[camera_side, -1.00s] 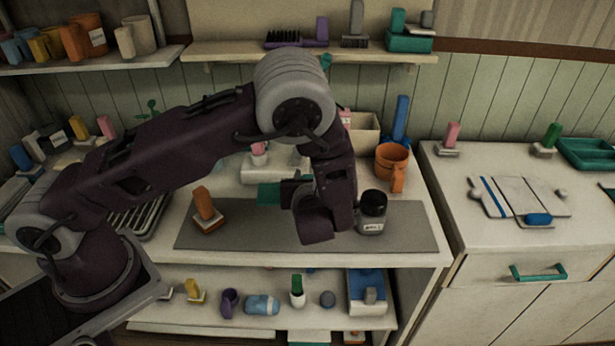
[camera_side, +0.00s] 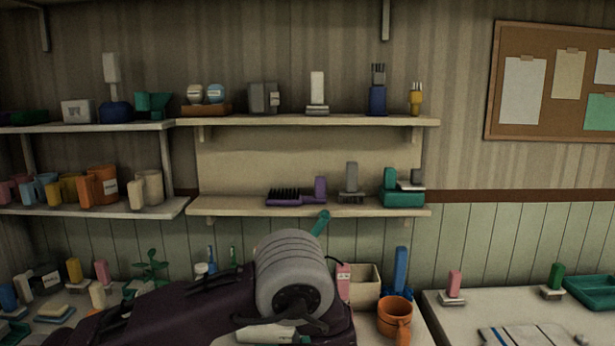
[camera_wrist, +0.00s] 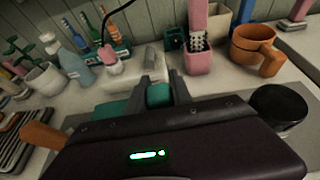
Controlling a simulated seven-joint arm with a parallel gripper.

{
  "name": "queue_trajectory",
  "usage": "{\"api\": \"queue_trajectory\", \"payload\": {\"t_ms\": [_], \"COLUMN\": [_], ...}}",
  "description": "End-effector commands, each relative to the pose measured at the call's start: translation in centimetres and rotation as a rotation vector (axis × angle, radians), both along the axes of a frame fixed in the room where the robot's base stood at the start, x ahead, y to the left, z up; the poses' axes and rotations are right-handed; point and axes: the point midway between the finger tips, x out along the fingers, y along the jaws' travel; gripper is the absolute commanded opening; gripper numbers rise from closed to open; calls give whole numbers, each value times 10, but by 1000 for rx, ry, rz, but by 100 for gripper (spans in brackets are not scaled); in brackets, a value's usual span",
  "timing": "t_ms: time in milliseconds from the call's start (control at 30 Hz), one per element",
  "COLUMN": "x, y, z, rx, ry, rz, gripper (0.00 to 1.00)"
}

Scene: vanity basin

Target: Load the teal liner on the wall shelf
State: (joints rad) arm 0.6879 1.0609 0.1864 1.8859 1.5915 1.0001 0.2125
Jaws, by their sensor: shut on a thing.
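In the wrist view my gripper (camera_wrist: 162,86) is shut on a teal piece, which I take to be the teal liner (camera_wrist: 158,96). The liner shows between the dark fingers, and teal also shows to their left. Its lower part is hidden behind the gripper body. Two wall shelves show there: the upper shelf (camera_side: 340,121) and the lower shelf (camera_side: 228,206). The lower one holds a purple brush (camera_side: 290,197), a grey stand (camera_side: 351,182) and a teal box (camera_side: 403,199). Its left end is bare.
The upper shelf carries several bottles and brush holders. In the wrist view an orange mug (camera_wrist: 254,46), a pink cup (camera_wrist: 198,57), a dark-lidded jar (camera_wrist: 279,105) and a blue-grey bottle (camera_wrist: 75,66) stand around the gripper.

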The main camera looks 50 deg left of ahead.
Motion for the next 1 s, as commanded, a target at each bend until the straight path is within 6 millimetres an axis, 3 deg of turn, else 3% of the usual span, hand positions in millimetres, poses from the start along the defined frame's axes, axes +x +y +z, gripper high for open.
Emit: {"api": "queue_trajectory", "payload": {"t_ms": [367, 467, 567, 667, 800, 900, 1000], "x": [0, 4, 10, 11, -4, -20, -34], "y": [0, 8, 29, 62, 109, 134, 150], "z": [1, 15, 54, 108, 179, 218, 243], "rx": [-1, -2, -6, -7, -4, -3, -1], "ry": [-1, -4, -9, -12, -12, -11, -8], "rz": [0, 8, 19, 15, -9, -27, -42], "gripper": [0, 0, 0, 0, 0, 0, 0]}}
